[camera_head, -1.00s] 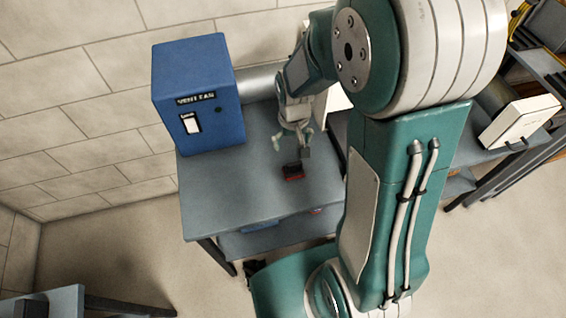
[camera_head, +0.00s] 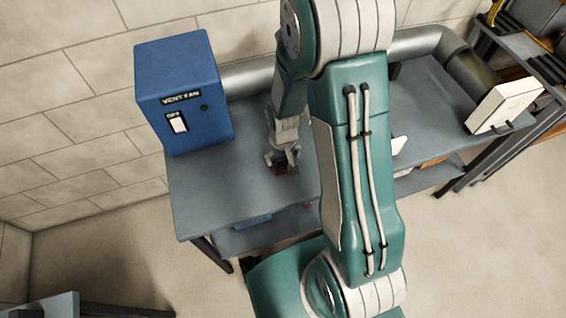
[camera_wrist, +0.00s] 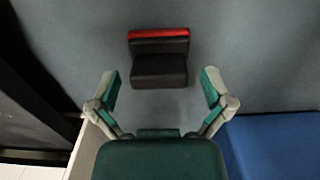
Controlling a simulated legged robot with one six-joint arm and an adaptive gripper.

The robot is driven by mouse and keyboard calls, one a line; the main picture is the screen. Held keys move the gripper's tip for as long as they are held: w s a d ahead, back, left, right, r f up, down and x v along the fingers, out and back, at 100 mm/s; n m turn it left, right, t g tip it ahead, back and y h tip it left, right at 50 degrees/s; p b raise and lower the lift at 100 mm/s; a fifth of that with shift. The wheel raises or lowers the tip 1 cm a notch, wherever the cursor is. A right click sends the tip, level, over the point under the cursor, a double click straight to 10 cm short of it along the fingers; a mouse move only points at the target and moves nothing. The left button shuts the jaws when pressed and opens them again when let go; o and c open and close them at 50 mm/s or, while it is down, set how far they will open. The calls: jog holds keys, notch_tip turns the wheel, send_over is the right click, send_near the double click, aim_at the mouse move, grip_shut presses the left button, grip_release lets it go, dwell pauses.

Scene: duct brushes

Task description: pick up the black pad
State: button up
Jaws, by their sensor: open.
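The black pad (camera_wrist: 159,69) lies on the grey table. It looks like a dark block with a red strip along its far edge in the wrist view. My gripper (camera_wrist: 160,84) is open, with one finger on each side below the pad in that view; nothing is between the fingers. In the head view, the gripper (camera_head: 283,157) is just above the pad (camera_head: 278,168) and partly hides it. I cannot tell whether they touch.
A blue vent fan box (camera_head: 185,95) stands on the left of the grey table (camera_head: 215,190). A metal duct (camera_head: 248,77) runs behind my arm. A white panel or box (camera_head: 505,106) is at the right. The table surface left of the gripper is clear.

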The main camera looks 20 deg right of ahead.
jog(key=c, duration=1.1)
jog(key=shift+c, duration=0.2)
